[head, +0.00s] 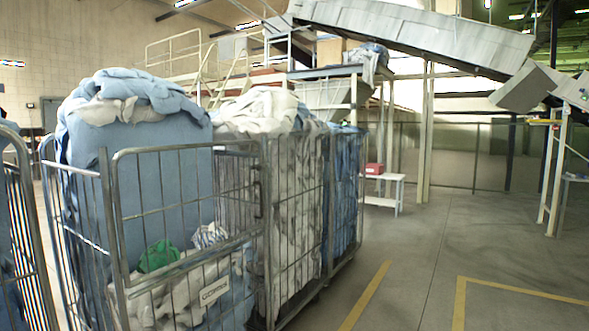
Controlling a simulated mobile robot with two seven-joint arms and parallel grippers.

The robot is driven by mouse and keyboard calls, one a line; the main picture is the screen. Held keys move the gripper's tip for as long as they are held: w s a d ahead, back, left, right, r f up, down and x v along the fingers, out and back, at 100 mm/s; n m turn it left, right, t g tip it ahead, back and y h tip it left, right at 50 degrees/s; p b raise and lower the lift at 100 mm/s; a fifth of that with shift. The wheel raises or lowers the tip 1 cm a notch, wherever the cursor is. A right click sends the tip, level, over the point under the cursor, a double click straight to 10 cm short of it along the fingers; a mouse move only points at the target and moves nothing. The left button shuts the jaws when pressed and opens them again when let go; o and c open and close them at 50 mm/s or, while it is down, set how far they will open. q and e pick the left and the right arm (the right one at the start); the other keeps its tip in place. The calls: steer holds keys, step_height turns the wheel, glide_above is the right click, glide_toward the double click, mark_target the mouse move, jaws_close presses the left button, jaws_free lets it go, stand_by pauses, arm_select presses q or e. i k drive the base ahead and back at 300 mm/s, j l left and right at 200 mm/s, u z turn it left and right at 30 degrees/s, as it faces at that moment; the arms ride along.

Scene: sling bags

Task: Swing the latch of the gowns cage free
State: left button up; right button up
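The gowns cage (110,228) is a grey wire roll cage at the front left, filled with blue and white cloth and one green piece. A dark upright fitting, possibly the latch (258,200), shows at the right edge of the gate. It is too small to tell how it is fastened. Neither of my grippers is in the head view.
Another cage (24,235) stands at the left edge. More full cages (293,215) stand close behind on the right. Open grey floor (420,265) with yellow lines lies to the right.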

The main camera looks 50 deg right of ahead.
mark_target(259, 167)
steer(key=z, duration=1.25)
steer(key=i+l+z, duration=0.15)
steer(key=i+z, duration=0.2)
steer(key=i, duration=0.9)
